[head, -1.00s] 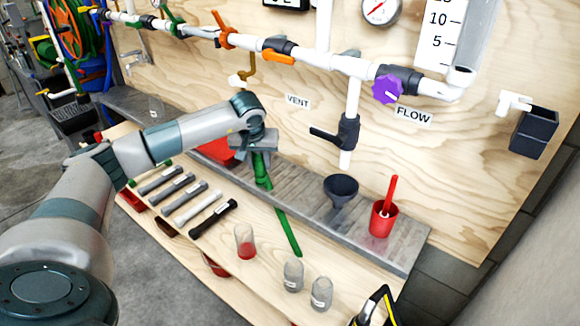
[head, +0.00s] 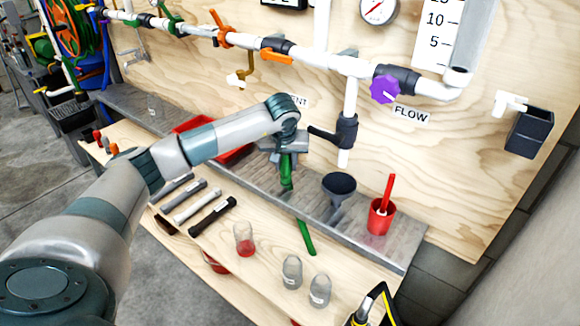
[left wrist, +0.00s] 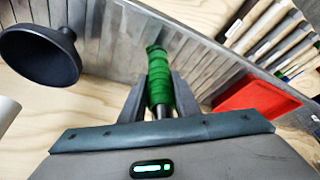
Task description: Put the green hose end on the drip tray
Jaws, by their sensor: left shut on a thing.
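My left gripper (head: 286,158) is shut on the green hose end (head: 287,172), a ribbed green piece pointing downward above the grey metal ledge. In the left wrist view the hose end (left wrist: 160,78) sits between the two fingers (left wrist: 158,98), with a short metal part near its base. A green strip (head: 306,237) shows lower down near the ledge's front edge; I cannot tell whether it joins the held piece. A shallow red tray (head: 234,155), likely the drip tray, lies on the ledge left of the gripper, partly behind my arm. It also shows in the left wrist view (left wrist: 262,108).
A dark funnel (head: 339,186) and a red cup (head: 380,218) stand on the ledge to the right. Clear jars (head: 292,272) and several tube-like parts (head: 212,215) are on the wooden bench in front. A black-handled valve (head: 345,135) hangs from the pipe above the ledge.

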